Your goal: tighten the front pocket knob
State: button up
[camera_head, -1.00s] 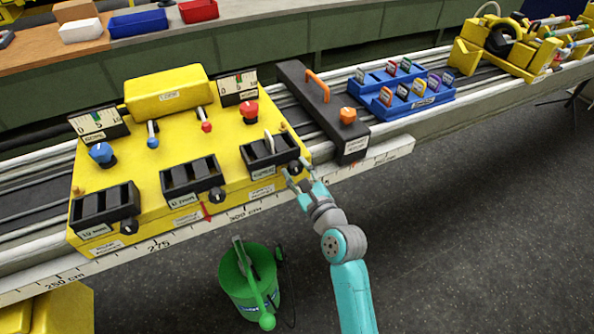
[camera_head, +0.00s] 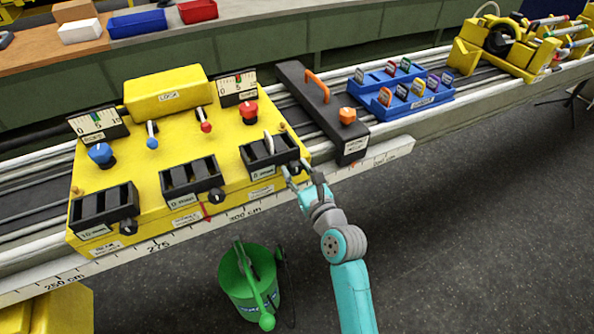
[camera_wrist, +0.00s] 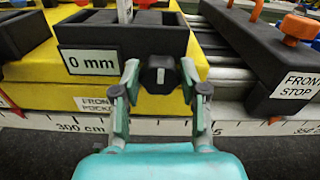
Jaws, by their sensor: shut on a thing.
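The front pocket (camera_head: 262,158) is the black slotted holder at the right end of the yellow carriage (camera_head: 145,180). A pale card stands in it. In the wrist view its face plate (camera_wrist: 90,62) reads "0 mm". The front pocket knob (camera_wrist: 160,78) is black with a white, nearly upright mark, beside the pocket's right end. My gripper (camera_head: 295,170) reaches it from the front. In the wrist view my gripper's fingertips (camera_wrist: 160,70) are shut on the knob, one on each side.
The dark front stop (camera_head: 325,110) with an orange handle and knob stands just right of the carriage. A blue rack (camera_head: 425,101) with coloured pieces lies beyond it. A scale rail runs below the gripper. A green bucket (camera_head: 240,290) stands on the floor, lower left.

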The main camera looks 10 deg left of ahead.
jog(key=shift+f, duration=0.1)
jog(key=o, duration=1.1)
jog(key=shift+o, duration=0.2)
jog(key=shift+s, duration=0.1)
jog(key=v, duration=1.2)
jog(key=s+d+f+n+h, duration=0.3)
jog(key=s+d+f+n, duration=0.3)
jog(key=s, duration=0.3)
jog(key=s+d+f+n+h, duration=0.45)
jog(key=s+d, duration=0.35)
jog(key=s, duration=0.2)
jog(key=s+d+r+n+h, duration=0.1)
jog(key=s+d+r+n, duration=0.1)
jog(key=s+n, duration=0.7)
jog(key=s+d+r+n+h, duration=0.1)
jog(key=s+d+r+n, duration=0.2)
jog(key=s+n, duration=0.5)
jog(key=s, duration=0.3)
jog(key=shift+s+d+n, duration=0.2)
jog(key=shift+d+n, duration=0.1)
jog(key=shift+n, duration=0.05)
